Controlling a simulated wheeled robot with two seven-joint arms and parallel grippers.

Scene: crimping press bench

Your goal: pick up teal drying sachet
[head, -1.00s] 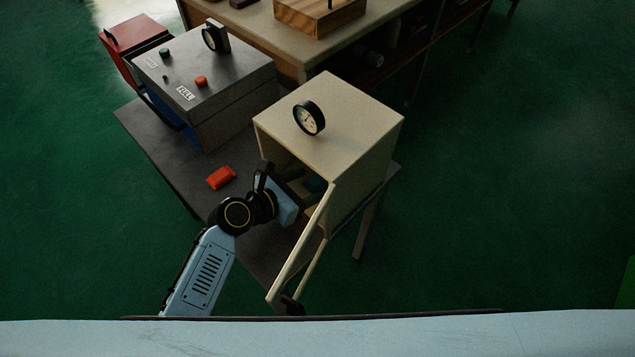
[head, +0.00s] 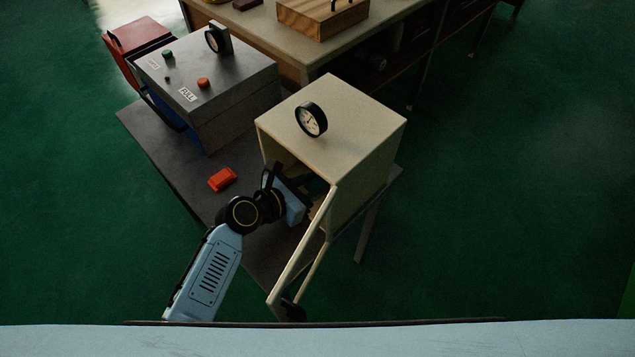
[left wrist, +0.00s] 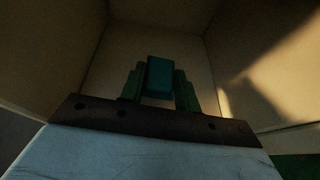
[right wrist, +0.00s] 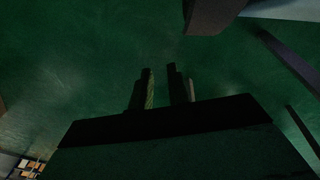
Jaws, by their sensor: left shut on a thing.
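The teal drying sachet (left wrist: 159,77) is a small teal block in the left wrist view, between the two fingers of my left gripper (left wrist: 160,90). The gripper is shut on it, inside the beige cabinet (head: 335,118). In the head view my left arm reaches in through the cabinet's open front, and a little of the teal shows in the shadow there. The fingertips are mostly hidden by the wrist and the cabinet. My right gripper (right wrist: 160,88) shows only in the right wrist view. Its two fingers stand apart with nothing between them, over the green floor.
The cabinet door (head: 302,254) stands open just right of my left arm. A red-orange object (head: 222,179) lies on the dark bench (head: 165,160). A grey press box (head: 210,80) with buttons stands behind it. A wooden box (head: 322,18) sits on the back table.

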